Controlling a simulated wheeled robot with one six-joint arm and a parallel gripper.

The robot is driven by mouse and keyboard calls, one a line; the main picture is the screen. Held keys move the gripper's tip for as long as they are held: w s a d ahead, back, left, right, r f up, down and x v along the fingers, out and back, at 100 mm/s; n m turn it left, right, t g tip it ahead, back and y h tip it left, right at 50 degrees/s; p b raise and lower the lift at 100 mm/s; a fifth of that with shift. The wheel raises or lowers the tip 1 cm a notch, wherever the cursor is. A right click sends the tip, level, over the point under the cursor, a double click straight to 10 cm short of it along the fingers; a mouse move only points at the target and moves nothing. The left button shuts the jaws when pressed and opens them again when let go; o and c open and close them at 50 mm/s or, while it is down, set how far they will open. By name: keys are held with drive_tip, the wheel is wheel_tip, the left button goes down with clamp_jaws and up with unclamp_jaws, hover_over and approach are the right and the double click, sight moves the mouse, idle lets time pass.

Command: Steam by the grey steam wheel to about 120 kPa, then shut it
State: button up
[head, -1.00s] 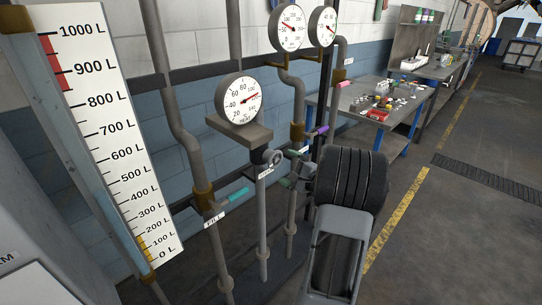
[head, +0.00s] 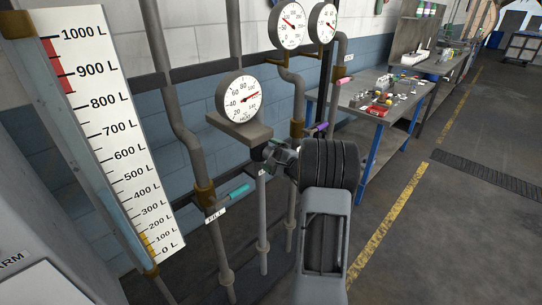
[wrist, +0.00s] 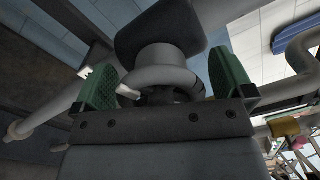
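The grey steam wheel (wrist: 185,76) lies between the two green finger pads of my gripper (wrist: 165,84) in the wrist view. The fingers are wide apart, one on each side of the wheel; whether the pads touch it I cannot tell. In the head view my gripper (head: 276,154) is at the valve under the HEAT gauge (head: 238,100) and hides most of the wheel. The HEAT gauge's red needle points up and right, near 100. Two more round gauges, the left one (head: 287,25) and the right one (head: 323,23), have small scales that I cannot read surely.
A level scale (head: 115,130) marked in litres stands at left. A teal-handled fill valve (head: 239,191) and a purple handle (head: 320,127) are on nearby pipes. A workbench (head: 366,102) with small parts stands behind my arm. The floor at right is clear.

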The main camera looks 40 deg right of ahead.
drive_tip(key=c, duration=0.8)
